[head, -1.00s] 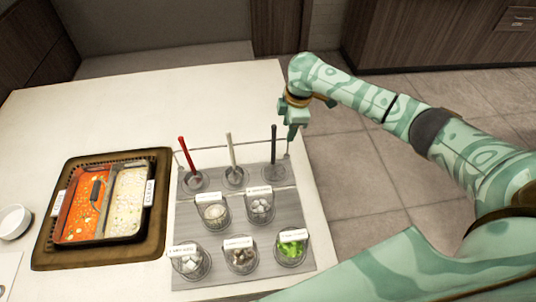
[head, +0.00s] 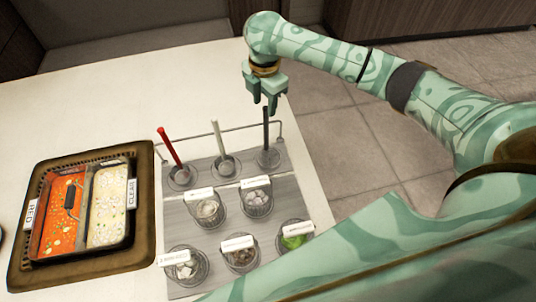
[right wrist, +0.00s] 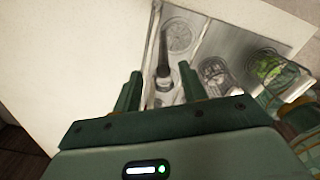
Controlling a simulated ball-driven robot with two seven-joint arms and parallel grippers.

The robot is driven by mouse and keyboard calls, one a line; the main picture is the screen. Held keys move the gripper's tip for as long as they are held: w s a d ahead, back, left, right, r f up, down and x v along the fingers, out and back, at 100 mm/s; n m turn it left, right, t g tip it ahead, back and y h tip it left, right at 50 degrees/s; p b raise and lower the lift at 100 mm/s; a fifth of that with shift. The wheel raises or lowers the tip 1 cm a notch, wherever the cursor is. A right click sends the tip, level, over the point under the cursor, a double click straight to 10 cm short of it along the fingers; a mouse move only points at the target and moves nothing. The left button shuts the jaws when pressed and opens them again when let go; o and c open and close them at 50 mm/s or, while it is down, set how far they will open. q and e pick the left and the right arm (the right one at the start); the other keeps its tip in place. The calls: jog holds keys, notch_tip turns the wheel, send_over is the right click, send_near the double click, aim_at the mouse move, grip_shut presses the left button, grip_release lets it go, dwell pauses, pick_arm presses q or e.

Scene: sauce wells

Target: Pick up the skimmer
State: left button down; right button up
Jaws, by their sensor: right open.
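Three long-handled utensils stand in round holders on a grey board: a red-handled one (head: 169,146), a white-handled one (head: 218,138) and a dark grey one (head: 266,135). Their lower ends are hard to make out, so I cannot tell by shape which is the skimmer. My right gripper (head: 264,104) is open, fingers down, at the top of the dark handle. In the right wrist view, a dark handle (right wrist: 163,55) shows between and beyond the open fingers (right wrist: 160,90). I cannot tell whether they touch it. My left gripper is not in view.
Several labelled glass jars of ingredients, one with greens (head: 293,236), stand in front of the utensils. A thin metal rail (head: 240,128) runs behind them. A two-part soup pot (head: 130,238) sits on a brown tray (head: 148,200) at left. The back of the table (head: 120,95) is clear.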

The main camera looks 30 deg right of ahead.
aim_at(266, 122)
notch_tip(266, 122, down, 5)
jog(key=b, duration=0.2)
jog(key=shift+s+f+b, duration=0.1)
jog(key=shift+s+b, duration=0.05)
jog(key=shift+b, duration=0.2)
jog(key=shift+r, duration=0.2)
grip_shut()
